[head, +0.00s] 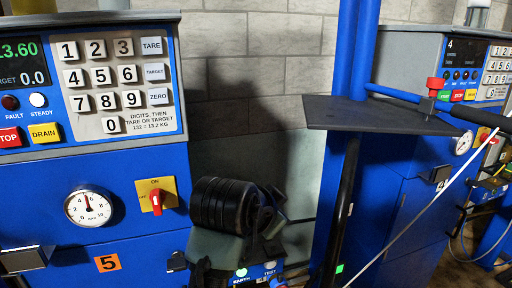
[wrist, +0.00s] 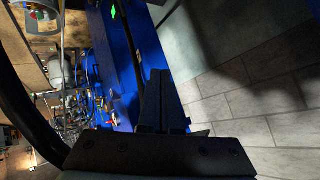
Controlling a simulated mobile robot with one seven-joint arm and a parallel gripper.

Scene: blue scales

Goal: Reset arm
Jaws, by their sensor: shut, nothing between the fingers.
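My gripper (wrist: 160,76) shows in the wrist view as two dark fingers side by side, shut, with nothing seen between them. Its dark mount fills the bottom of that view. The fingers stand in front of a blue cabinet side, with the grey tiled wall to the right. In the head view a dark ribbed form sits low in the middle, in front of the wall; I cannot make out my fingertips there.
A blue scale cabinet with a keypad (head: 112,75), a round gauge (head: 89,207) and a red-handled switch (head: 156,197) stands at left. A blue post (head: 356,50) with a dark plate (head: 385,117) stands right of middle. Another blue cabinet (head: 405,205) is at right.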

